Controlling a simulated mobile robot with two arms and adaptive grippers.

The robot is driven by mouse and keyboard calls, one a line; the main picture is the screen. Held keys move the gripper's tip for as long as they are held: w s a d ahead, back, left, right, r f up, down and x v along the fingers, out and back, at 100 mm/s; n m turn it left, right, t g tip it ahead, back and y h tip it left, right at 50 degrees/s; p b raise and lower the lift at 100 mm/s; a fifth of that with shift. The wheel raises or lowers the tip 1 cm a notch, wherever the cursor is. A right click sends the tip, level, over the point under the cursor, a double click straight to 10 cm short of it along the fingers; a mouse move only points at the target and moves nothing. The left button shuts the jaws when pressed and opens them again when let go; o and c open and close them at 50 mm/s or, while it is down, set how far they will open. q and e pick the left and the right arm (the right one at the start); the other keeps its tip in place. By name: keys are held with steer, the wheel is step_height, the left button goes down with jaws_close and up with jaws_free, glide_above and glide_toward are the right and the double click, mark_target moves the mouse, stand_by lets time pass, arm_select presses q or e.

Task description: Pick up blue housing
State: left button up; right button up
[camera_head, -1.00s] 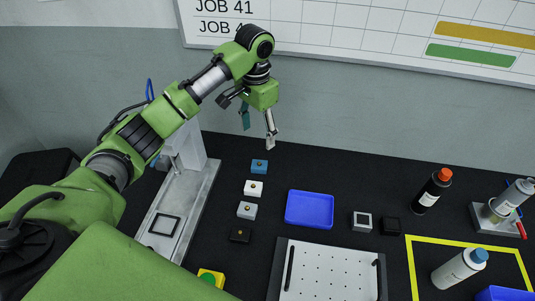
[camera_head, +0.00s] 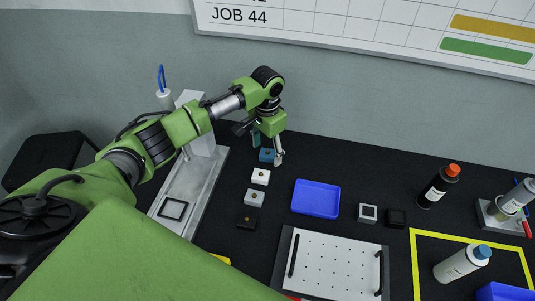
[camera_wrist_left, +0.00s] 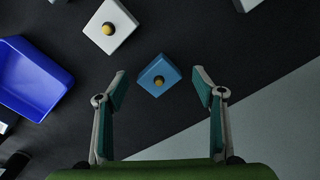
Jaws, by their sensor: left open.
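In the left wrist view the blue housing (camera_wrist_left: 159,75) lies between and a little beyond the open fingertips of my left gripper (camera_wrist_left: 160,82). The fingers do not appear to touch it. My right gripper is not in view.
White (camera_head: 260,177), grey (camera_head: 254,197) and black (camera_head: 247,218) housings stand in the same row, nearer me. A blue tray (camera_head: 316,212) lies to their right. A grey metal stand (camera_head: 198,190) is on the left. A perforated plate (camera_head: 335,268) lies in front.

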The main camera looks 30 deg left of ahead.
arm_select(q)
steer(key=shift+f, duration=0.45)
steer(key=c, duration=1.2)
steer(key=shift+r, duration=0.1)
